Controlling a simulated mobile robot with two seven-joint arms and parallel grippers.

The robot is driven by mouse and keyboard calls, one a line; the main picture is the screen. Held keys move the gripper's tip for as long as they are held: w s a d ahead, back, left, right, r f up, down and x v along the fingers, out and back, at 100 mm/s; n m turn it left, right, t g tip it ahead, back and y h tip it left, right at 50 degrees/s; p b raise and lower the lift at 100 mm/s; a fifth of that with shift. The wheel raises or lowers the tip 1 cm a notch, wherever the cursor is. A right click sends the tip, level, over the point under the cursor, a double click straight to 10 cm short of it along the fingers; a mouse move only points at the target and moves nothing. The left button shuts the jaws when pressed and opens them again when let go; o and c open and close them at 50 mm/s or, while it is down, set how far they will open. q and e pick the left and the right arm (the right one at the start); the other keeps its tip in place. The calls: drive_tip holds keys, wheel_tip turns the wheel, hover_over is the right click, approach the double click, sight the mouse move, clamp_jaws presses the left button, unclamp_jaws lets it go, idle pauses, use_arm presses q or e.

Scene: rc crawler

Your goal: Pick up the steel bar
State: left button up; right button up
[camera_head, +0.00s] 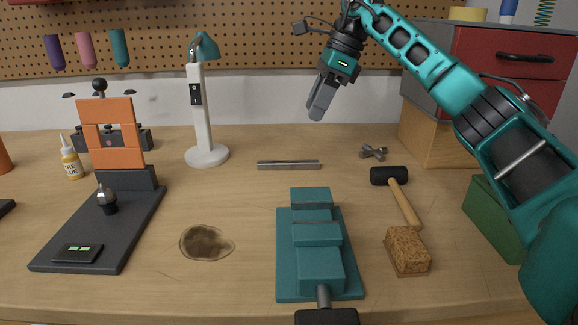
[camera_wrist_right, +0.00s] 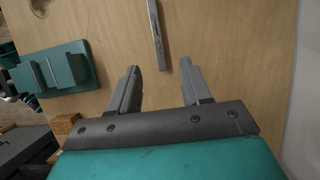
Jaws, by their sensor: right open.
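The steel bar (camera_head: 289,165) is a thin grey bar lying flat on the wooden workbench, left to right, behind the teal vise. In the right wrist view the bar (camera_wrist_right: 158,34) runs up and down, beyond and between the fingertips. My right gripper (camera_head: 317,112) hangs in the air above the back of the bench, to the right of the bar and higher. Its two fingers (camera_wrist_right: 160,68) are apart with nothing between them. My left gripper is in neither view.
A teal vise (camera_head: 283,275) stands in front of the bar. A white lamp (camera_head: 206,155) stands to its left. A black mallet (camera_head: 389,176), a sanding block (camera_head: 408,252) and a small metal part (camera_head: 373,152) lie to the right. The bench around the bar is clear.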

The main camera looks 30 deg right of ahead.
drive_tip(key=b, duration=0.2)
approach(290, 162)
drive_tip(key=shift+x, duration=1.05)
drive_tip(key=shift+b+x, duration=0.75)
drive_tip(key=shift+x, duration=2.35)
clamp_jaws()
drive_tip(key=shift+r, duration=0.1)
